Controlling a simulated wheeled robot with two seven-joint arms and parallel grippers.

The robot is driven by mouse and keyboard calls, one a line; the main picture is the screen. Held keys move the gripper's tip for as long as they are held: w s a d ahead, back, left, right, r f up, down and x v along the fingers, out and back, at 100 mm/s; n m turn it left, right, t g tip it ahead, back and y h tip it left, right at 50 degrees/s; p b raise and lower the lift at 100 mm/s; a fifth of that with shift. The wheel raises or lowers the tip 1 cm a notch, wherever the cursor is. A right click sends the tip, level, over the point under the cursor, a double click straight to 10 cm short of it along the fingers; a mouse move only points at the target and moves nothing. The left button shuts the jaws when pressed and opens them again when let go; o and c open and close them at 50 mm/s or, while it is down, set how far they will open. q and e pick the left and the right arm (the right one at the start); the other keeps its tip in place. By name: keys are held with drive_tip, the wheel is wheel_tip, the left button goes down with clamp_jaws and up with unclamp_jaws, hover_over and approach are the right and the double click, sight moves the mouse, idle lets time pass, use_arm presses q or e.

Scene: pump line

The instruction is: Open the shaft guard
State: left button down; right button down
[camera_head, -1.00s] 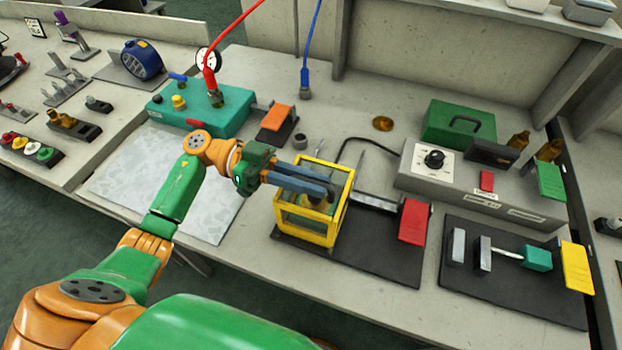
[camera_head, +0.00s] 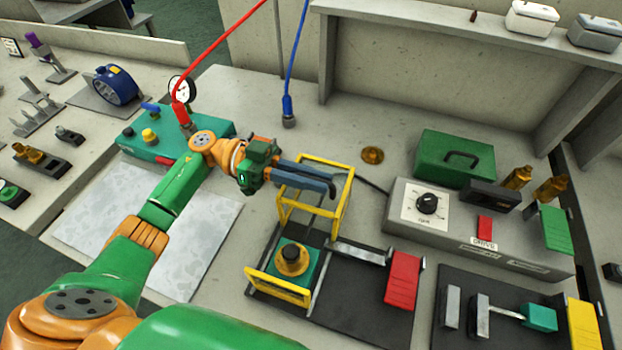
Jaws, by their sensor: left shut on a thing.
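The shaft guard (camera_head: 342,215), a yellow frame, stands at the back of its black base plate (camera_head: 362,318). A separate-looking yellow bar (camera_head: 278,287) lies at the front of the plate. Between them a teal block with a round brass and black part (camera_head: 291,259) is uncovered. My left gripper (camera_head: 318,182) reaches in from the left at the top of the guard frame and is shut on it. The fingers hide part of the frame, so the exact contact is unclear. My right gripper is not in view.
A red flap (camera_head: 403,280) stands at the plate's right side. A grey control box (camera_head: 425,228) with a dial and a green toolbox (camera_head: 455,158) are behind it. Red (camera_head: 225,45) and blue (camera_head: 297,50) hoses hang over the bench. A pale sheet (camera_head: 110,225) lies at left.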

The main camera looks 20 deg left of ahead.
use_arm(q)
drive_tip(key=shift+w+f, duration=0.1)
drive_tip(key=c, duration=0.9)
unclamp_jaws()
drive_tip(key=shift+s, duration=0.2)
drive_tip(key=a+b, duration=0.3)
drive_tip(key=a, duration=0.4)
drive_tip(key=shift+w+a+b, duration=0.1)
drive_tip(key=shift+w+b, duration=0.05)
drive_tip(key=shift+b, duration=0.15)
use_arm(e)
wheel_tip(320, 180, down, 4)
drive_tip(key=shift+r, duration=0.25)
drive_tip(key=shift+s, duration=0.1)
